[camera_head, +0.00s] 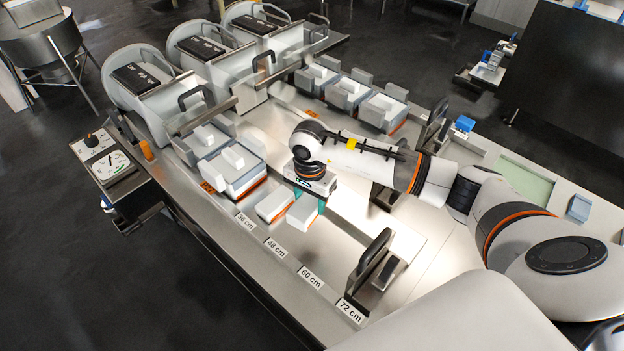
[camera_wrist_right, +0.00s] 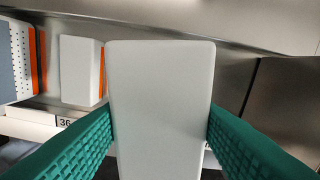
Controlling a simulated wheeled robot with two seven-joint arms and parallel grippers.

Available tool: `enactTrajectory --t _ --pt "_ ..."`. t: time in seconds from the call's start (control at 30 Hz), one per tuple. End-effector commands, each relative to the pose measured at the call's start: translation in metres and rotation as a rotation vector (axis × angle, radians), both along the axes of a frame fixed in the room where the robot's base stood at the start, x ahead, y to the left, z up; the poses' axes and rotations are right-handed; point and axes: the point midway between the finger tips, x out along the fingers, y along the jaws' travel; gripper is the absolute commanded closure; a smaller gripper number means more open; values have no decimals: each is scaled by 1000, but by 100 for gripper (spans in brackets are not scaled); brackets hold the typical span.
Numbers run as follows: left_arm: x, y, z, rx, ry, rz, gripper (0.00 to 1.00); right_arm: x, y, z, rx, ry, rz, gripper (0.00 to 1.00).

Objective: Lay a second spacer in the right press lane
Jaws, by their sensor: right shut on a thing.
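My right gripper (camera_head: 310,200) is shut on a white block-shaped spacer (camera_head: 302,213), its teal fingers on two opposite sides. In the right wrist view the held spacer (camera_wrist_right: 160,105) is upright between the fingers. A first white spacer (camera_head: 274,206) stands in the lane with the centimetre labels, just left of the held one; it also shows in the wrist view (camera_wrist_right: 80,70). A narrow gap separates the two. I cannot tell whether the held spacer touches the lane floor. My left gripper is not in view.
Grey-white cheese moulds (camera_head: 232,168) with orange plates stand left of the spacers. More moulds (camera_head: 383,110) stand in the far lane. A black-handled end stop (camera_head: 372,266) stands at the lane's front end. Bare metal lies between it and the spacers.

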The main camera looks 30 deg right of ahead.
Motion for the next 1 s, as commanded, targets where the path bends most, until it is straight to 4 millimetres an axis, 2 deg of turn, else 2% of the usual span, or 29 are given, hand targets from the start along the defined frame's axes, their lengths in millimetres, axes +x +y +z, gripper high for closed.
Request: enactTrajectory --t 0.03,0.13,0.37,1.0 --pt "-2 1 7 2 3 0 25 4 -3 7 3 3 -68 77" --pt "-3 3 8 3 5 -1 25 8 -8 6 3 5 -152 77" --pt "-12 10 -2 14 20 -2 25 9 -8 -6 4 5 -169 77" --pt "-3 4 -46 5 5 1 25 8 -7 -81 5 5 -165 77"
